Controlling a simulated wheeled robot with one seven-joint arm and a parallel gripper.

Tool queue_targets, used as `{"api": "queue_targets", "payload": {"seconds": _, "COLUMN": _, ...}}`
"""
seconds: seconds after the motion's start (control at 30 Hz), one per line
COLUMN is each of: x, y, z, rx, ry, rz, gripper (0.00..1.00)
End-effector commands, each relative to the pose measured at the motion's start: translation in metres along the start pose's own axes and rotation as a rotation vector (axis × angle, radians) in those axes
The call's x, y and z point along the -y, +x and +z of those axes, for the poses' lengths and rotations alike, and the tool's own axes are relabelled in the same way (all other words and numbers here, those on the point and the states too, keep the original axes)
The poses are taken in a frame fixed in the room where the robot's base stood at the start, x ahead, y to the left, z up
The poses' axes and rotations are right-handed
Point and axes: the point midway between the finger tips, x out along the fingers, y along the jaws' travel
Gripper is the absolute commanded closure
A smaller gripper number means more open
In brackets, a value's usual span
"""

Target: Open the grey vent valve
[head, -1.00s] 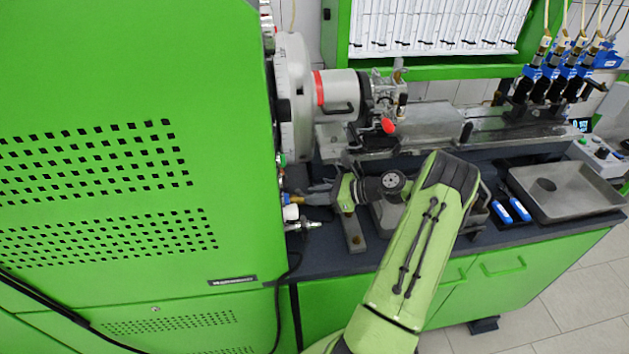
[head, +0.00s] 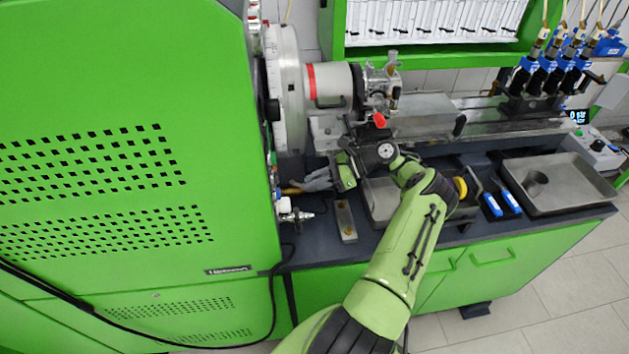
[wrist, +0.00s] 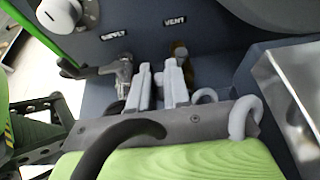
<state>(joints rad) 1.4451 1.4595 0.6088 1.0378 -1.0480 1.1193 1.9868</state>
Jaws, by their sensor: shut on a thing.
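The vent valve's brass body (wrist: 181,52) shows in the wrist view, under the VENT label (wrist: 175,21) on the dark panel. Its grey handle is mostly hidden by my fingers, so I cannot tell how far it is turned. My gripper (wrist: 160,84) is shut on the valve's handle, its two pale grey fingers close together. In the head view my gripper (head: 311,181) reaches left to the green cabinet's side, where the brass of the vent valve (head: 291,190) shows at the fingertips.
The silver supply valve (wrist: 124,70) stands close left of my fingers in the wrist view. A metal tray (wrist: 290,95) is at the right. In the head view a small plate (head: 345,222) lies below my gripper, and the pump (head: 382,90) stands above it.

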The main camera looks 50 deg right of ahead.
Motion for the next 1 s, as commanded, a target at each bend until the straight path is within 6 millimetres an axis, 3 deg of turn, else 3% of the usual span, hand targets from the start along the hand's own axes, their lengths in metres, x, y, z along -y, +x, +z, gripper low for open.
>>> {"api": "queue_targets", "payload": {"seconds": 0.17, "x": 0.0, "y": 0.003, "z": 0.003, "rx": 0.007, "ry": -0.007, "rz": 0.003, "gripper": 1.0}}
{"api": "queue_targets", "payload": {"seconds": 0.2, "x": 0.0, "y": 0.003, "z": 0.003, "rx": 0.007, "ry": -0.007, "rz": 0.003, "gripper": 0.78}}
{"api": "queue_targets", "payload": {"seconds": 0.33, "x": 0.0, "y": 0.002, "z": 0.002, "rx": 0.005, "ry": -0.006, "rz": 0.003, "gripper": 0.58}}
{"api": "queue_targets", "payload": {"seconds": 0.67, "x": 0.001, "y": -0.004, "z": 0.001, "rx": 0.004, "ry": -0.004, "rz": -0.001, "gripper": 0.58}}
{"api": "queue_targets", "payload": {"seconds": 1.0, "x": 0.001, "y": -0.064, "z": 0.001, "rx": 0.004, "ry": -0.005, "rz": -0.001, "gripper": 0.58}}
